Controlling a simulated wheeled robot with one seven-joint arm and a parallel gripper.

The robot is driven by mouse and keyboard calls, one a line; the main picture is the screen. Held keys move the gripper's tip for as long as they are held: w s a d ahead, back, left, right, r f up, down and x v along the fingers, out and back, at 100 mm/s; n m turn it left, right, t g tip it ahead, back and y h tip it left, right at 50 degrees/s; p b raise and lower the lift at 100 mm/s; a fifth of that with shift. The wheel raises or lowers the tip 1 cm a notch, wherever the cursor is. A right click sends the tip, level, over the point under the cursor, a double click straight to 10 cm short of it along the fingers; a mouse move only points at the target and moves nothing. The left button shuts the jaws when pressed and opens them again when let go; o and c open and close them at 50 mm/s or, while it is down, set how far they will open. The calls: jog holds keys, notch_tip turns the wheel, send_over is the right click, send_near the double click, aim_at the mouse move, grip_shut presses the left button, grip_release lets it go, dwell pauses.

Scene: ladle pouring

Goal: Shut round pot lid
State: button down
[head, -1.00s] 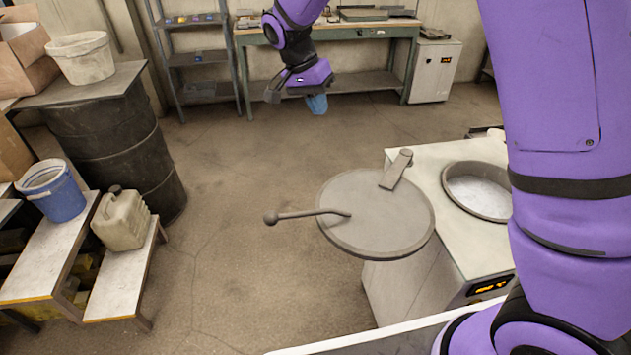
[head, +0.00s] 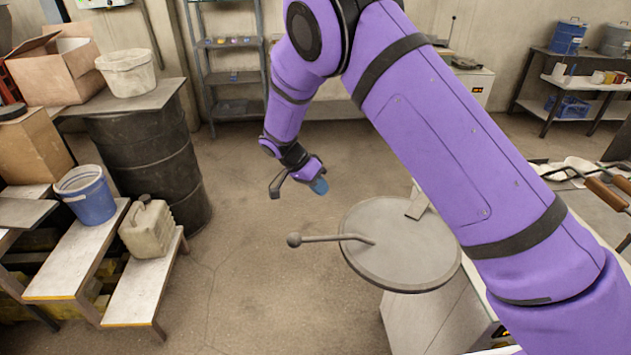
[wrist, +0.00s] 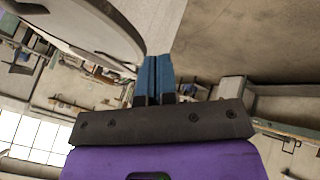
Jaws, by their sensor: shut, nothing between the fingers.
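The round grey lid (head: 400,245) is swung open to the left of the white pot housing (head: 425,315), held out on its hinge arm (head: 417,202). Its handle (head: 325,239) is a rod with a ball end pointing left. The pot opening is hidden behind my arm in the head view. My gripper (head: 319,186) is shut and empty, above the floor, beyond the lid's handle and apart from it. In the wrist view the blue fingers (wrist: 152,78) are together, with the lid's curved edge (wrist: 85,25) at upper left.
A blue bucket (head: 86,195) and a beige canister (head: 150,228) stand on stepped shelves at left, before a black drum (head: 150,150). Long-handled tools (head: 606,193) lie at right. The floor between shelves and lid is clear.

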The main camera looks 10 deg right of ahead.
jog(key=s+d+f, duration=0.3)
jog(key=d+f, duration=0.1)
jog(key=d, duration=0.1)
jog(key=shift+s+d+f, duration=0.15)
jog(key=shift+d+f, duration=0.1)
jog(key=shift+d, duration=0.1)
